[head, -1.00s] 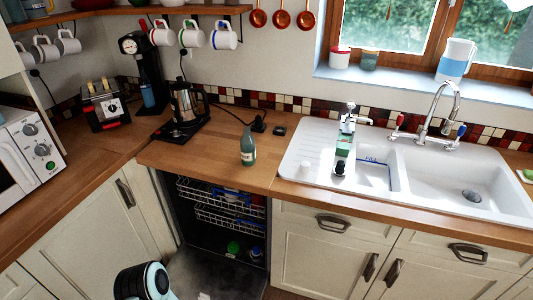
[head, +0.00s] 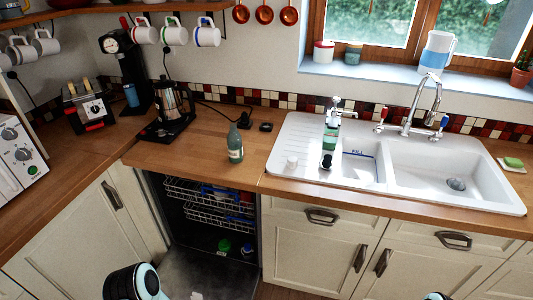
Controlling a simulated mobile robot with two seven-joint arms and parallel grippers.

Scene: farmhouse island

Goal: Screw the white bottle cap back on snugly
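A grey-green bottle (head: 235,145) with a pale label stands upright on the wooden counter, left of the sink. Its neck top is too small to read clearly, but no white cap shows on it. A small white cap-like piece (head: 292,162) sits on the left drainboard of the white sink, to the right of the bottle and apart from it. Neither gripper shows in the head view. Only rounded black and teal parts of my arms show at the bottom edge, well away from the bottle and the white piece.
The sink (head: 392,198) holds a green pump bottle (head: 331,137) and a small dark item (head: 326,161) near the white piece. A coffee pot (head: 172,100) stands left of the bottle. Below, the dishwasher (head: 205,285) is open. Counter in front of the bottle is clear.

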